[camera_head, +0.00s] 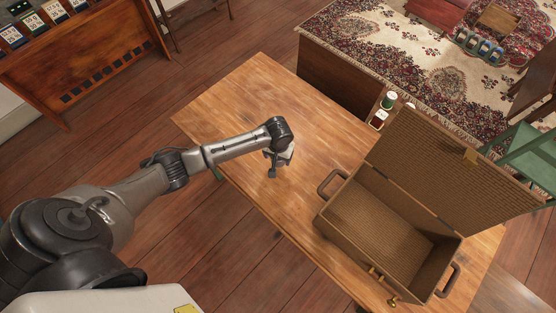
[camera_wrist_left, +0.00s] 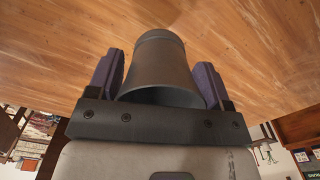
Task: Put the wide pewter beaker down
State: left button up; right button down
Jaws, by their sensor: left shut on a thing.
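The wide pewter beaker (camera_wrist_left: 161,58) is a dark grey, smooth vessel. It sits between the two purple-padded fingers of my left gripper (camera_wrist_left: 157,76) in the left wrist view, with its wide rim toward the wrist. My left gripper is shut on it. In the head view my left gripper (camera_head: 279,163) is over the wooden table (camera_head: 235,110), left of the wicker case. The beaker is mostly hidden there by the gripper and wrist. I cannot tell whether its far end touches the tabletop. My right gripper is not in view.
An open wicker case (camera_head: 385,222) with its lid raised stands on the right part of the table. Its side handle (camera_head: 329,184) faces my gripper. The table's left and far parts are bare. Small jars (camera_head: 388,101) stand beyond the far edge.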

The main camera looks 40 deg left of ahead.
pick_arm(q)
jog(key=shift+f+b, duration=0.3)
jog(key=shift+f, duration=1.7)
jog(key=shift+f, duration=0.15)
jog(key=o, duration=1)
jog(key=shift+o, duration=0.2)
